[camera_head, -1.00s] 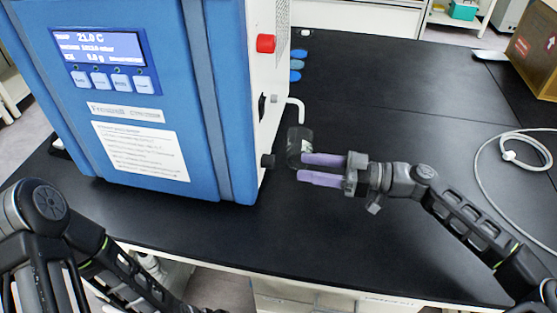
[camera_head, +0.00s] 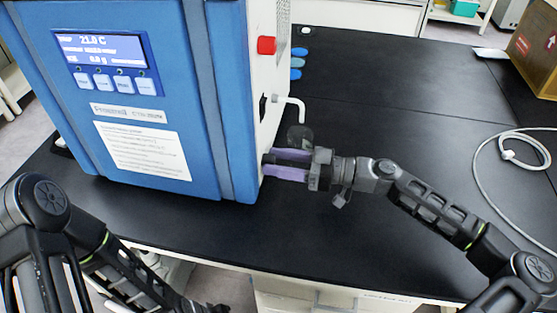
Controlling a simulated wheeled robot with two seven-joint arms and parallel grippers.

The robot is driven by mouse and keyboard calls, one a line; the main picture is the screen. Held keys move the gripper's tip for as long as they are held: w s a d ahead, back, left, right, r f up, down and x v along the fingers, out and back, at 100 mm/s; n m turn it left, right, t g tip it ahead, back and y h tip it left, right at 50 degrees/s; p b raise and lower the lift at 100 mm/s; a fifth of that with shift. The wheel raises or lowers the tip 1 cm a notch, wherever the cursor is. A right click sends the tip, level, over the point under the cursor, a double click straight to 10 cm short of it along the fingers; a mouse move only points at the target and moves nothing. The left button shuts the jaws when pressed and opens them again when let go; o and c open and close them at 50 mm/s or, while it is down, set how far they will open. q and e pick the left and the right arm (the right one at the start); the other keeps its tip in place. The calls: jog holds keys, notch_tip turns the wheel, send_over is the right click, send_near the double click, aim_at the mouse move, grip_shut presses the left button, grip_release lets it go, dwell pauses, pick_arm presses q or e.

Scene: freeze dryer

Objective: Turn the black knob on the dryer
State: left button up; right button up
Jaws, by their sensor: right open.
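The blue and white dryer (camera_head: 165,110) stands at the left on the black table. The black knob (camera_head: 268,159) is low on its white right side, small and partly hidden by my fingers. My right gripper (camera_head: 270,164) is open, with its two purple fingers pointing left at the dryer's side. The fingertips are at the knob, one on the far side and one on the near side. I cannot tell whether they touch it. My left arm is at the lower left, and its end (camera_head: 208,307) is dark and cut off by the bottom edge.
A red button (camera_head: 266,45) and a white bent pipe (camera_head: 291,104) are on the dryer's right side. A dark transparent piece (camera_head: 299,137) is just behind my right fingers. A white cable (camera_head: 483,170) lies at the right, below a cardboard box (camera_head: 535,55). The middle of the table is clear.

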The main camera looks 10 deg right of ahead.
jog(key=shift+c, duration=0.4)
grip_shut()
jog(key=shift+m, duration=0.4)
jog(key=m+p, duration=0.7)
jog(key=m, duration=0.9)
jog(key=shift+m, duration=0.3)
jog(key=shift+f, duration=0.1)
